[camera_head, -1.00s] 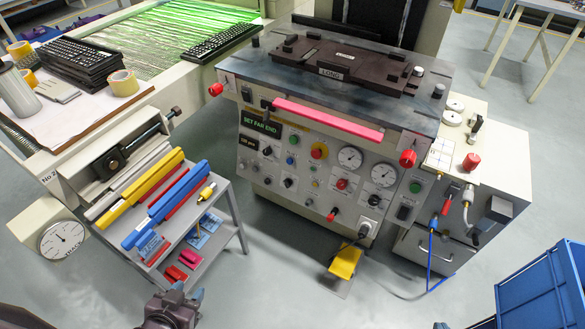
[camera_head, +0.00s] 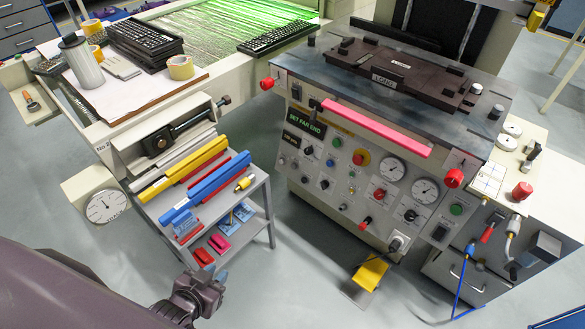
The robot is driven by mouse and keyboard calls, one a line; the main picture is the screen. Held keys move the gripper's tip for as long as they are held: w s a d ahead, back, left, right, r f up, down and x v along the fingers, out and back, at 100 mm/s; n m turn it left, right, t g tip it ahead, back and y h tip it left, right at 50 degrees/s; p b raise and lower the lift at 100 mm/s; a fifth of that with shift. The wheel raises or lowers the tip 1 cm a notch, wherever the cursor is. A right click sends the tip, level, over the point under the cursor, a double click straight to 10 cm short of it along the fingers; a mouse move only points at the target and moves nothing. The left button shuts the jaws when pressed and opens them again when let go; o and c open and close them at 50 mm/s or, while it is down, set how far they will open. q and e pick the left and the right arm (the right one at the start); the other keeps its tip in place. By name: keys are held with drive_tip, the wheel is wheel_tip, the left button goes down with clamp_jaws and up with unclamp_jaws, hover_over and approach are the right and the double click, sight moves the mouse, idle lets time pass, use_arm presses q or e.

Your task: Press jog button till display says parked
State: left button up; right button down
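The machine's control panel (camera_head: 320,184) faces me, right of centre. My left gripper (camera_head: 210,284) is low, in front of the tool cart and well away from the panel. Its finger opening is unclear. My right gripper is out of view.
The grey cart (camera_head: 262,190) with coloured bars stands between my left arm and the machine. A pink bar (camera_head: 376,128) runs along the machine's front top edge. A yellow pedal (camera_head: 370,272) stands on the floor below. Open floor lies in front of the panel.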

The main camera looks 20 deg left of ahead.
use_arm(q)
clamp_jaws()
idle(0.5)
idle(0.9)
